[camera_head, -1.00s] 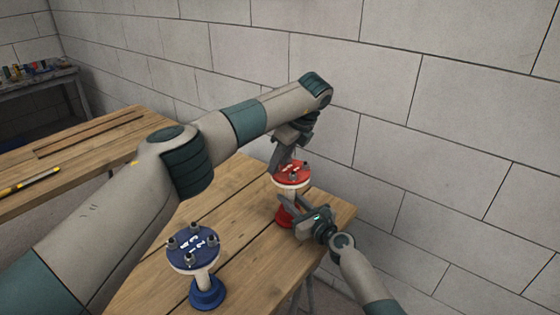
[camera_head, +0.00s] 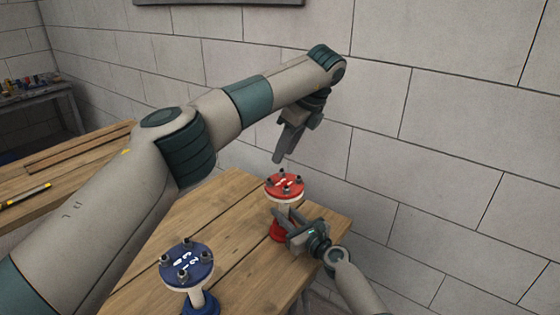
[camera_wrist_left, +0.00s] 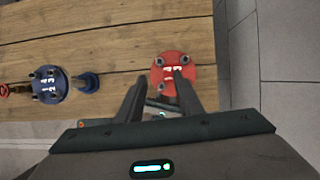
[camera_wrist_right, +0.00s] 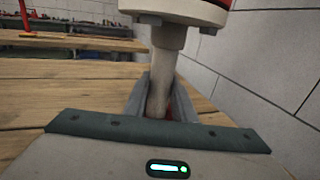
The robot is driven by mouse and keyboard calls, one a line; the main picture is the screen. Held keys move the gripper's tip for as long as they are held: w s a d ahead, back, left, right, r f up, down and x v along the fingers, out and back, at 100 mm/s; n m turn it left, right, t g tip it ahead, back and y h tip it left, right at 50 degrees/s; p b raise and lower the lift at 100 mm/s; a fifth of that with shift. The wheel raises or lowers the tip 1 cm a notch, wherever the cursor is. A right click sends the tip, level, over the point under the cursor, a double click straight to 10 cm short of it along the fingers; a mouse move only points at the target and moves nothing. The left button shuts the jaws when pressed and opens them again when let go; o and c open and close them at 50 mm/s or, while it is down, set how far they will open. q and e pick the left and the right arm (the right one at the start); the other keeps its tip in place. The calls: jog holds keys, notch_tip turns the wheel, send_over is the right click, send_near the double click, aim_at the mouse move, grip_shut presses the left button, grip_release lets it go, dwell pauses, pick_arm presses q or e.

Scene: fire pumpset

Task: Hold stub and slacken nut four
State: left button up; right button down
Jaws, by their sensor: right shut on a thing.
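The red stub shows its red round flange (camera_head: 285,184) with white numbers and several dark nuts on top, a pale pipe below and a red foot. My right gripper (camera_head: 280,216) is shut on the pipe under the flange; the right wrist view shows the pipe (camera_wrist_right: 163,75) between its fingers. My left gripper (camera_head: 278,160) hangs above the flange, apart from it and empty. In the left wrist view its fingers (camera_wrist_left: 160,92) are spread over the near part of the red flange (camera_wrist_left: 172,72). The right finger hides part of the rim, so nut four is not clear.
A blue stub (camera_head: 187,264) with several nuts stands on the wooden table (camera_head: 232,228), nearer and to the left. A block wall (camera_head: 440,150) rises behind the table. Another bench (camera_head: 70,165) stands at the left. Bare tabletop lies between the stubs.

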pick_arm(q)
jog(key=shift+v, duration=0.85)
pick_arm(e)
jog(key=c, duration=1.4)
grip_release()
jog(key=v, duration=1.2)
pick_arm(q)
jog(key=shift+f, duration=0.1)
pick_arm(e)
jog(key=shift+f, duration=0.1)
